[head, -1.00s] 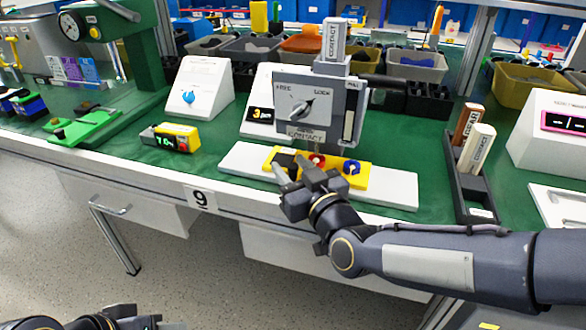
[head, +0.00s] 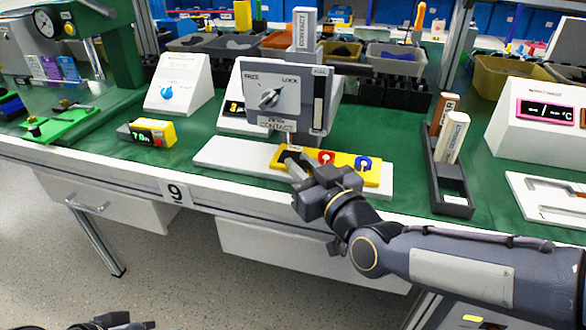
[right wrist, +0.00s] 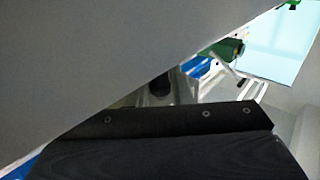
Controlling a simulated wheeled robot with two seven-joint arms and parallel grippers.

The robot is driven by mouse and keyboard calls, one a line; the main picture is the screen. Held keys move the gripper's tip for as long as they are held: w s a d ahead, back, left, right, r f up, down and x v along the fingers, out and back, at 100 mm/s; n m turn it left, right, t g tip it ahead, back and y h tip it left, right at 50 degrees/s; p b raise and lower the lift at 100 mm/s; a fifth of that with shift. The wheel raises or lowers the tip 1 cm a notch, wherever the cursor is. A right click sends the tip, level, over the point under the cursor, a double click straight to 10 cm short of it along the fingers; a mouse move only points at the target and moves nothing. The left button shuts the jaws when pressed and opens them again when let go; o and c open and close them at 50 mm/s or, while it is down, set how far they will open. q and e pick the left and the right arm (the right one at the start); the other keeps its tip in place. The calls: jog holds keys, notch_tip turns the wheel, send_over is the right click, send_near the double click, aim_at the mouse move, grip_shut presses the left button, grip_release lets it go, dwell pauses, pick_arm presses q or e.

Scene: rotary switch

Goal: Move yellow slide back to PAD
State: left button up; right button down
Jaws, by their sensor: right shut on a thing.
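The yellow slide (head: 343,174) lies along the white base (head: 225,155) under the grey switch fixture. It carries a red round part (head: 326,157), a blue one (head: 363,163) and a dark area at its left. Its right end is near the base's right end. My right gripper (head: 299,168) is at the slide's left front part and is shut on it; the fingers partly hide the contact. The fixture's dial (head: 269,98) has its pointer toward LOCK. My left gripper (head: 125,322) only just shows at the bottom left. The right wrist view shows mainly grey and dark surfaces.
A black tray (head: 452,203) with upright brown and cream blocks stands right of the base. White sloped displays stand behind. The green mat between meter and base is clear.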

jog(key=shift+d, duration=0.15)
jog(key=c, duration=1.3)
grip_release()
jog(key=shift+d, duration=0.1)
jog(key=shift+c, duration=0.2)
jog(key=p+v, duration=0.1)
jog(key=v, duration=0.7)
jog(key=shift+p, duration=0.35)
